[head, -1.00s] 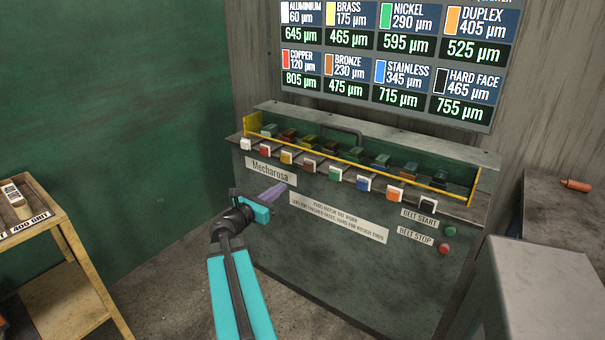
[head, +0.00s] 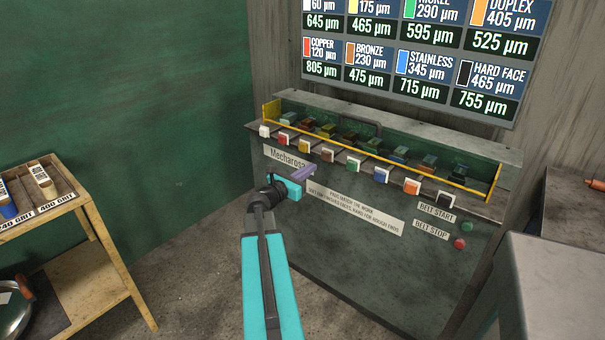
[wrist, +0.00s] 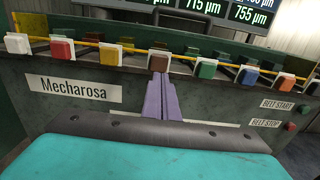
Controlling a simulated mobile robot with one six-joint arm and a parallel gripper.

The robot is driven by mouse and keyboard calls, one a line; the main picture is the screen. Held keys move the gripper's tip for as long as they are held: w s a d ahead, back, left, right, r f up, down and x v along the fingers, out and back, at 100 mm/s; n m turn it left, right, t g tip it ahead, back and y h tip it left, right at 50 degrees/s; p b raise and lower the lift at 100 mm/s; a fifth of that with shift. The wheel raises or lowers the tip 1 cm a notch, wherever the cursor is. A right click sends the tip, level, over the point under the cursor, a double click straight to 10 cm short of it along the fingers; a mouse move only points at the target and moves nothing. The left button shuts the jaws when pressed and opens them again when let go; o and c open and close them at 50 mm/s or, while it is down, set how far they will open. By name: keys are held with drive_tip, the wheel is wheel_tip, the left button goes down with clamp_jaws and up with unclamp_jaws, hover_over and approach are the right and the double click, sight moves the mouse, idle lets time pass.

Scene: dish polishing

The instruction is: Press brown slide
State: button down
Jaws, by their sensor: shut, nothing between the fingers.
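The brown slide (head: 327,155) is a small brown block with a white-edged face, in the row on the front of the dark Mecharosa machine. It sits between the yellow slide (head: 304,146) and the green slide (head: 353,164). In the wrist view the brown slide (wrist: 158,62) is near the middle, straight above my fingertips. My gripper (head: 306,173) is shut and empty, its purple fingers pointing at the machine just below and left of the brown slide. In the wrist view the fingertips (wrist: 160,78) reach its lower edge; I cannot tell whether they touch.
White, red, blue, orange and black slides share the row, with a yellow rail (head: 400,160) behind them. Belt start (head: 467,227) and belt stop (head: 460,243) buttons are at lower right. A wooden grit stand (head: 85,205) is at left and a grey block (head: 560,290) at right.

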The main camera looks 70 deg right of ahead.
sight(326, 157)
drive_tip(key=shift+p+x, duration=0.65)
drive_tip(key=shift+x, duration=2.7)
drive_tip(key=shift+x, duration=1.3)
drive_tip(key=shift+d, duration=0.25)
drive_tip(key=shift+s+r, duration=0.1)
drive_tip(key=shift+r, duration=0.15)
drive_tip(key=shift+a, duration=0.1)
